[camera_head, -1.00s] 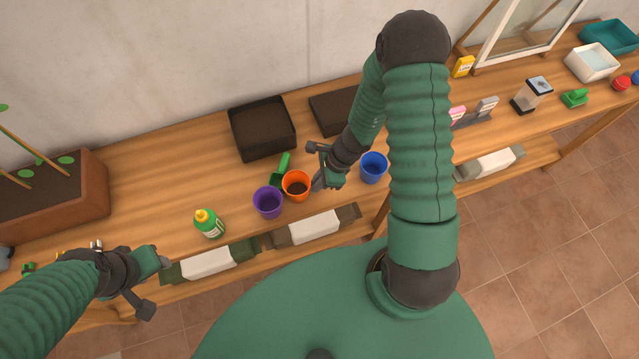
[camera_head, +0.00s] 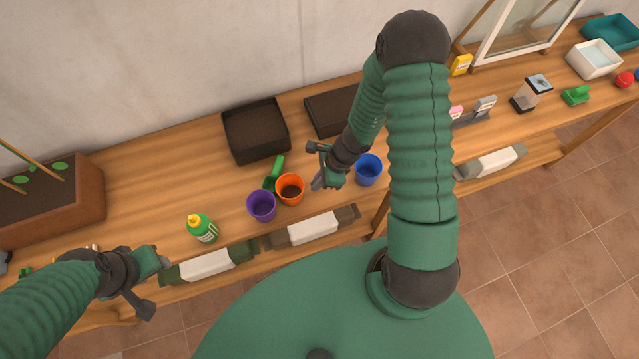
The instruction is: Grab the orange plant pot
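The orange plant pot (camera_head: 290,189) stands upright on the wooden bench, with dark soil or shadow inside it. My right gripper (camera_head: 318,183) is just right of the pot, with a small gap between its fingertips and the rim. It holds nothing that I can see; its fingers overlap from this angle, so their opening is unclear. My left gripper (camera_head: 160,265) is at the lower left, over the front edge of the bench, away from the pot. Its finger opening is also unclear.
A purple pot (camera_head: 261,207) stands close against the orange pot's left side. A green trowel (camera_head: 274,173) lies behind them. A blue pot (camera_head: 368,170) is right of my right gripper. A green bottle (camera_head: 202,228) stands further left. A black tray (camera_head: 256,131) lies behind.

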